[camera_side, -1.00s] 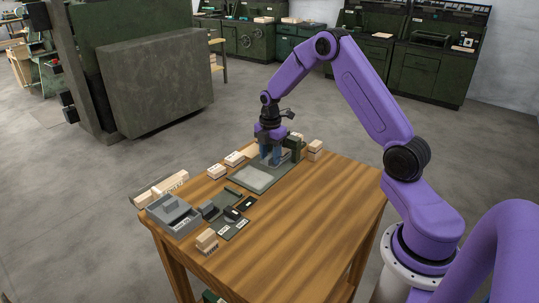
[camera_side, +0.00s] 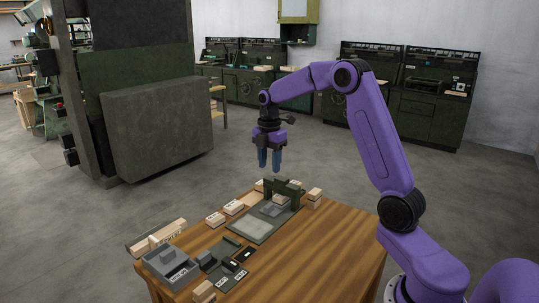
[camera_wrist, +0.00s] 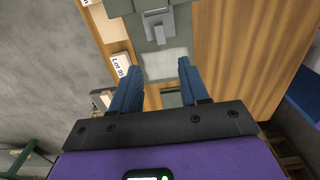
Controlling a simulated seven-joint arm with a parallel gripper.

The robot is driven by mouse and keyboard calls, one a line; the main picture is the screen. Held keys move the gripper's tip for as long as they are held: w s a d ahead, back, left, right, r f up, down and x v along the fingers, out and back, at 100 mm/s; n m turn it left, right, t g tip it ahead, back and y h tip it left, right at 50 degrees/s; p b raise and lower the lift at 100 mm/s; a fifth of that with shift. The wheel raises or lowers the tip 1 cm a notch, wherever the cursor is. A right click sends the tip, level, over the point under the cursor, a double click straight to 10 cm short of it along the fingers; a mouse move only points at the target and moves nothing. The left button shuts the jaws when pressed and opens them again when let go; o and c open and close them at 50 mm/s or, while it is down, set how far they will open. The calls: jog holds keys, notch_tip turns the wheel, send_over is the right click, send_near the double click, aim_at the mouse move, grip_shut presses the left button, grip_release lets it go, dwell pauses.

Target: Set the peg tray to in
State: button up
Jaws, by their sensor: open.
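My gripper (camera_side: 269,166), with two blue fingers, is open and empty in the air above the far end of the table. In the wrist view its fingers (camera_wrist: 157,66) are spread apart with nothing between them. Below lies a flat grey-green board (camera_side: 240,232) with a pale square panel (camera_side: 249,226). A small grey piece (camera_side: 271,209) sits on the board beside a dark green arch (camera_side: 284,187); the grey piece also shows at the top of the wrist view (camera_wrist: 157,22). It may be the peg tray, but I cannot tell for certain.
A grey bin (camera_side: 168,268) stands at the table's near left, with dark blocks (camera_side: 217,254) beside it. Pale labelled boxes (camera_side: 233,207) line the left edge; others (camera_side: 314,195) stand right of the arch. The wooden table's right side (camera_side: 330,235) is clear.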

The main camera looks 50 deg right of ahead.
jog(key=shift+r, duration=1.25)
jog(key=s+a+m, duration=0.1)
jog(key=s+a, duration=0.6)
jog(key=a, duration=0.3)
jog(key=s+a+m, duration=0.1)
jog(key=s+a, duration=0.5)
jog(key=a, duration=0.3)
jog(key=s+a+f+m, duration=0.1)
jog(key=s, duration=1)
jog(key=s+a+f+m, duration=0.1)
jog(key=s+f+m, duration=0.1)
jog(key=s, duration=0.8)
jog(key=shift+s+a+f, duration=0.15)
jog(key=shift+s+a, duration=0.1)
jog(key=shift+s, duration=0.1)
